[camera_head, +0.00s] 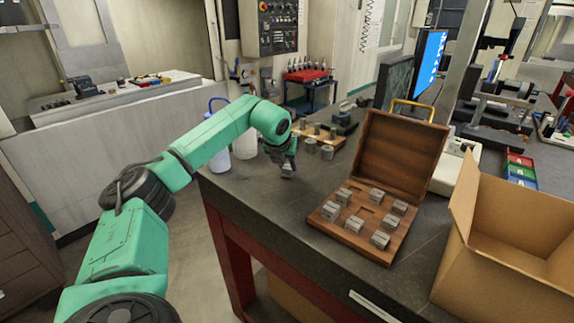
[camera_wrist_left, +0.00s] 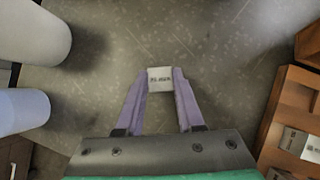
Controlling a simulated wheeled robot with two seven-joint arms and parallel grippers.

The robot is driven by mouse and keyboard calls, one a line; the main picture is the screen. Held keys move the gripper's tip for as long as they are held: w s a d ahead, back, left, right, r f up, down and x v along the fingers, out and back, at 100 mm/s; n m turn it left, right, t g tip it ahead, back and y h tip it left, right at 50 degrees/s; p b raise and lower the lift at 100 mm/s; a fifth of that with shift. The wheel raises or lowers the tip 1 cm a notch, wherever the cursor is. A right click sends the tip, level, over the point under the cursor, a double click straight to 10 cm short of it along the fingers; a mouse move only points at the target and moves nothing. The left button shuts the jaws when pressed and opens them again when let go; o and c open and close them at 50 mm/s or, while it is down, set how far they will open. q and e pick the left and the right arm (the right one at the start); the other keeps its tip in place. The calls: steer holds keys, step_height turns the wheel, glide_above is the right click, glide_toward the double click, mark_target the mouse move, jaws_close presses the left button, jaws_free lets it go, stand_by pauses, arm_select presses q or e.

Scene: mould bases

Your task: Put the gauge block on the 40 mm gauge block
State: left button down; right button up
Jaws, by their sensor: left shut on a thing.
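My left gripper (camera_head: 287,172) is low over the dark bench top, to the left of the open wooden case. In the left wrist view its two pale fingers (camera_wrist_left: 160,90) are shut on a small light gauge block (camera_wrist_left: 160,75) with a printed label too blurred to read surely. Several grey gauge blocks (camera_head: 352,225) sit in the wooden case (camera_head: 400,152); part of the case and a labelled block (camera_wrist_left: 311,149) also show at the right of the wrist view. I cannot tell which block is the 40 mm one. My right gripper is not in view.
White bottles (camera_head: 245,143) stand left of the gripper on the bench (camera_head: 270,205); they also show large in the wrist view (camera_wrist_left: 30,35). Metal cylinders (camera_head: 327,152) and a wooden rack stand behind. A cardboard box (camera_head: 510,260) is at right. Bare bench lies between gripper and case.

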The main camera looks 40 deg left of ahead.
arm_select(q)
steer(key=shift+f, duration=0.2)
steer(key=c, duration=0.5)
jaws_free()
steer(key=shift+r, duration=0.1)
